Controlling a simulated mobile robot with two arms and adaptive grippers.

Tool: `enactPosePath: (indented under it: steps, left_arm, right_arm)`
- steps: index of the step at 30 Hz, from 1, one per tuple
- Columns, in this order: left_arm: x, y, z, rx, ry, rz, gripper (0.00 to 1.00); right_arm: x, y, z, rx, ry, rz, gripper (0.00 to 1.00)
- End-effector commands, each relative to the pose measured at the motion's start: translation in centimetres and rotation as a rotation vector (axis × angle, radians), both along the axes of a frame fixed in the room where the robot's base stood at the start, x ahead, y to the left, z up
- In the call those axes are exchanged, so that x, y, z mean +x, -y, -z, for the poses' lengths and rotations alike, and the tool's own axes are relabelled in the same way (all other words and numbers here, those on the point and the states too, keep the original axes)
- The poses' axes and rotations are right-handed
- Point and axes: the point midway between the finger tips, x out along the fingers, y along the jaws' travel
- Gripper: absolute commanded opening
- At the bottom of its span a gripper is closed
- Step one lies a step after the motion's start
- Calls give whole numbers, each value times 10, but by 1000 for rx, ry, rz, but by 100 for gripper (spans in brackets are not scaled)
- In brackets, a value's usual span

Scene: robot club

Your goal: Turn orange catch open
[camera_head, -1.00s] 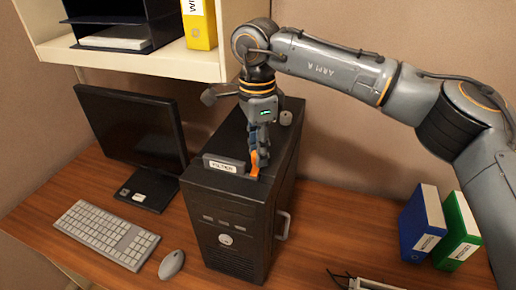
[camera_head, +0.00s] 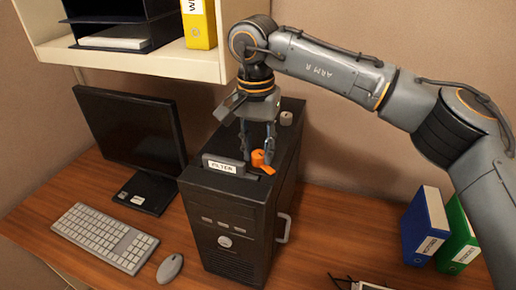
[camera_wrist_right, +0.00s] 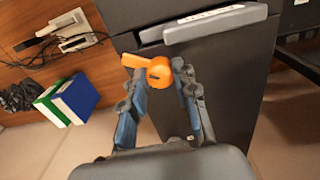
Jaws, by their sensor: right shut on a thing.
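The orange catch (camera_head: 261,159) sits on top of the black computer tower (camera_head: 226,222), just right of the grey FILTER block (camera_head: 224,165). Its lever points toward the front right of the tower. My right gripper (camera_head: 258,156) points down over it with one finger on each side, shut on the catch. In the right wrist view the catch (camera_wrist_right: 158,70) lies between the fingertips (camera_wrist_right: 157,82), with its lever pointing left. Any finger contact on the hidden sides cannot be seen. My left gripper is not in view.
A monitor (camera_head: 128,135), keyboard (camera_head: 104,237) and mouse (camera_head: 170,268) are left of the tower. Blue (camera_head: 425,226) and green (camera_head: 458,245) binders stand at the right. A shelf (camera_head: 130,62) overhangs the back left. A small grey knob (camera_head: 287,118) is behind the gripper.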

Motion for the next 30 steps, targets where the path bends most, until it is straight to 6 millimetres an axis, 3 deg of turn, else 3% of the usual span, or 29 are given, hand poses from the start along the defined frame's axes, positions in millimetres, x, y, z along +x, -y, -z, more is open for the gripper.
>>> enactPosePath:
  steps: [15,30]
  left_arm:
    - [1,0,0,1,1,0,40]
    - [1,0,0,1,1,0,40]
  right_arm:
    - [0,0,0,-1,2,-429,0]
    - [0,0,-1,0,2,-585,0]
